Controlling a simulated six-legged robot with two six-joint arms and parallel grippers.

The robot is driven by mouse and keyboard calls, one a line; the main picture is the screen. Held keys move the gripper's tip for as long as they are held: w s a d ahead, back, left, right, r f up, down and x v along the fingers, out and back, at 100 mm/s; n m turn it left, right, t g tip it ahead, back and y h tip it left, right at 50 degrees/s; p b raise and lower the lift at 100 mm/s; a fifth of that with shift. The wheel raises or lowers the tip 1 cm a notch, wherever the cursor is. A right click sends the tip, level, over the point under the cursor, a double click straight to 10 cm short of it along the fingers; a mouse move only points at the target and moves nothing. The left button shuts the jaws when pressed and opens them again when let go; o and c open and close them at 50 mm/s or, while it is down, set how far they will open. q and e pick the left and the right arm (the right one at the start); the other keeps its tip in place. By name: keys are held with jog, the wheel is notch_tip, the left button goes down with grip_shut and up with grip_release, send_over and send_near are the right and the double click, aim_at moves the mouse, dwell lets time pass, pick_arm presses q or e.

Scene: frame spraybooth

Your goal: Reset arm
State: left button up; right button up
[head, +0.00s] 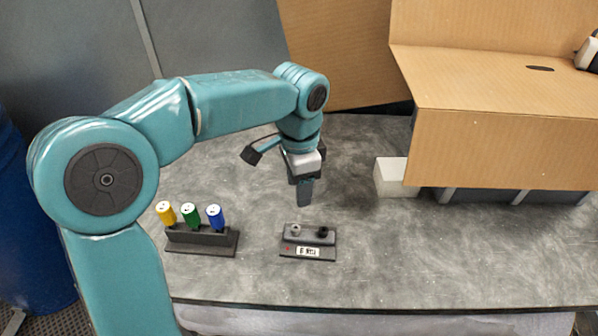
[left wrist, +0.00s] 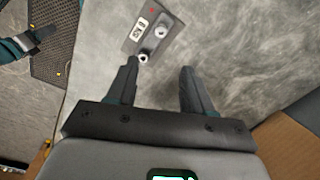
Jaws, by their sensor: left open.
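My left gripper (head: 304,192) hangs from the teal left arm and points down above the table, behind and slightly left of a small dark device. In the left wrist view, the left gripper (left wrist: 158,72) has its two fingers apart with nothing between them. The dark device (head: 308,250) has two knobs and a white label on a flat plate. It also shows in the left wrist view (left wrist: 133,45), beyond the fingertips, clear of the grip. I do not see my right gripper in the head view.
A dark rack (head: 203,241) holds a yellow (head: 166,213), a green (head: 191,216) and a blue cylinder (head: 215,217). A white block (head: 391,177) stands beside a cardboard box (head: 500,148) at the back right. The front-right tabletop (head: 450,250) is clear. A blue barrel (head: 30,235) stands at left.

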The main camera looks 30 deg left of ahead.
pick_arm(q)
jog(key=shift+r, duration=1.5)
